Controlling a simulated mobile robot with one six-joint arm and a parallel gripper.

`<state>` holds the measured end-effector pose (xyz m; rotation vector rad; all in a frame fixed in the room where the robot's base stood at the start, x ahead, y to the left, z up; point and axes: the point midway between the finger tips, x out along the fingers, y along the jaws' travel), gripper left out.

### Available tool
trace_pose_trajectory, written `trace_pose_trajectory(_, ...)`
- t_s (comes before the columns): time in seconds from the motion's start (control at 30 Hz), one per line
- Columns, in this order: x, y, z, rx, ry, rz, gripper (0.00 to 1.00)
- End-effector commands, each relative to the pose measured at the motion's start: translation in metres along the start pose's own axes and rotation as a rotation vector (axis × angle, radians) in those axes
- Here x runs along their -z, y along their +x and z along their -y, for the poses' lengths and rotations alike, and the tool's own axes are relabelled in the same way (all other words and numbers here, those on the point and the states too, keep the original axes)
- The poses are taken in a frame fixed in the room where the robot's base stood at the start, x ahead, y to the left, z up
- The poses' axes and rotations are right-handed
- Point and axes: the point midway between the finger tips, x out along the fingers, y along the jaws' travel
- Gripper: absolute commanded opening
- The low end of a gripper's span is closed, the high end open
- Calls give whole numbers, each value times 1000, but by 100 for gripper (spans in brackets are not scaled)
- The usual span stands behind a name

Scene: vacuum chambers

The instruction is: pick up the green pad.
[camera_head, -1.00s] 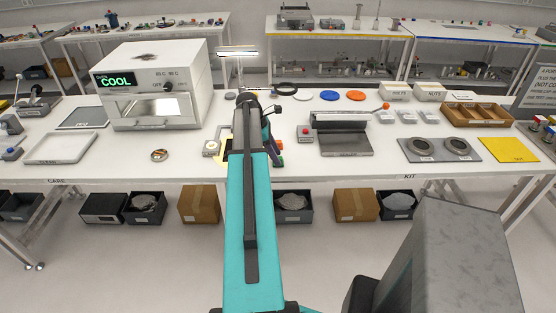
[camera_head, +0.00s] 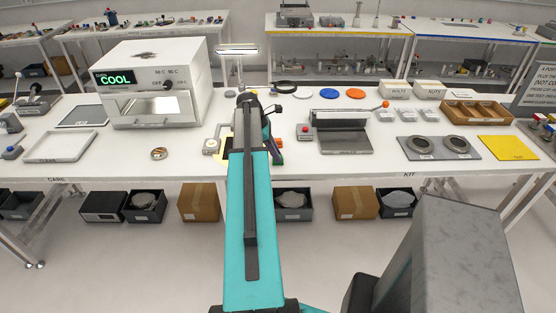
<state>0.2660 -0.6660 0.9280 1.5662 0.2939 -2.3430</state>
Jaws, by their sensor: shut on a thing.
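My teal and dark arm reaches up the middle of the picture to the workbench. My gripper (camera_head: 275,152) is low over the bench at the arm's far end and mostly hidden behind the arm. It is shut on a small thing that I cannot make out. Small dark and coloured bits show at the arm's right side, too small to tell apart. The green pad cannot be clearly seen.
Left of the arm are a white oven (camera_head: 156,85) reading COOL, a white tray (camera_head: 60,147) and a small round part (camera_head: 159,154). To the right are a grey metal fixture (camera_head: 343,139), a grey plate with two rings (camera_head: 438,149), a yellow mat (camera_head: 508,148) and a wooden box (camera_head: 477,111).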

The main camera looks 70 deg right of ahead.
Motion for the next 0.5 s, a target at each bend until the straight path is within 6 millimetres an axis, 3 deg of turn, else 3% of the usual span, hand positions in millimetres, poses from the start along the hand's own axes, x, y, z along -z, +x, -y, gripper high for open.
trace_pose_trajectory(0.5,-3,-8,0,-1,0,0,0)
